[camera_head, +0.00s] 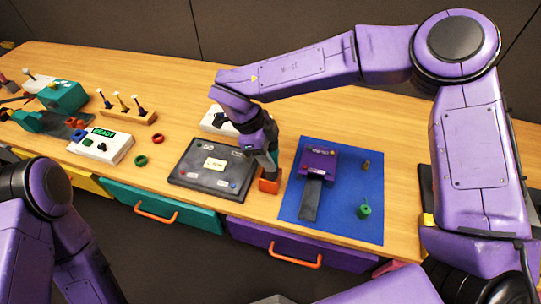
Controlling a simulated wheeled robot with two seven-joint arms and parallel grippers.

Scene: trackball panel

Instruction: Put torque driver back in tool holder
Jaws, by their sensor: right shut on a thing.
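My right gripper (266,157) comes down from the back and points downward at the right edge of the dark grey panel. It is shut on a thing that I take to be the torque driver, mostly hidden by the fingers. Directly below the fingers stands a small orange block (269,184), which looks like the tool holder. I cannot tell whether the driver's lower end is inside the block or just above it. My left arm shows at the lower left, but its gripper is out of view.
The dark grey panel (190,178) lies left of the orange block. A blue mat (345,224) on the right carries a purple device (319,161) and a green knob (364,211). A white READY box (114,150) and a wooden rack (128,115) stand left.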

